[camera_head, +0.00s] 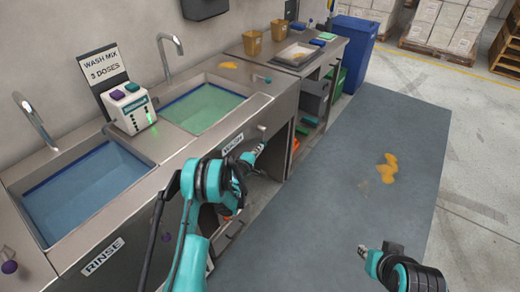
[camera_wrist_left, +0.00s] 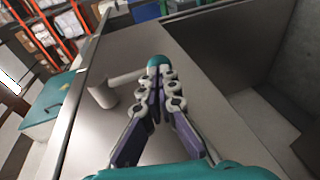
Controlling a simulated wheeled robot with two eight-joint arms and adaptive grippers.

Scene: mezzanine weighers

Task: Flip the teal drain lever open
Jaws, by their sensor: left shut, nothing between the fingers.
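The drain lever is on the front panel of the wash sink. In the left wrist view it has a grey round mount (camera_wrist_left: 101,94), a grey bar and a teal end (camera_wrist_left: 158,61). In the head view its mount (camera_head: 262,128) shows just above my left gripper (camera_head: 257,150). My left gripper, also in the left wrist view (camera_wrist_left: 164,80), is shut and empty. Its fingertips are at the teal end; I cannot tell whether they touch it. My right gripper (camera_head: 378,251) is at the lower right over the floor mat, apparently open and empty, far from the lever.
The wash sink (camera_head: 242,92) holds green liquid, and the rinse sink (camera_head: 50,236) holds blue. A dispenser (camera_head: 129,108) stands between them. A purple knob (camera_head: 9,267) is on the rinse front. Open shelving lies right of the lever. The grey mat (camera_head: 340,150) is clear apart from orange spills.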

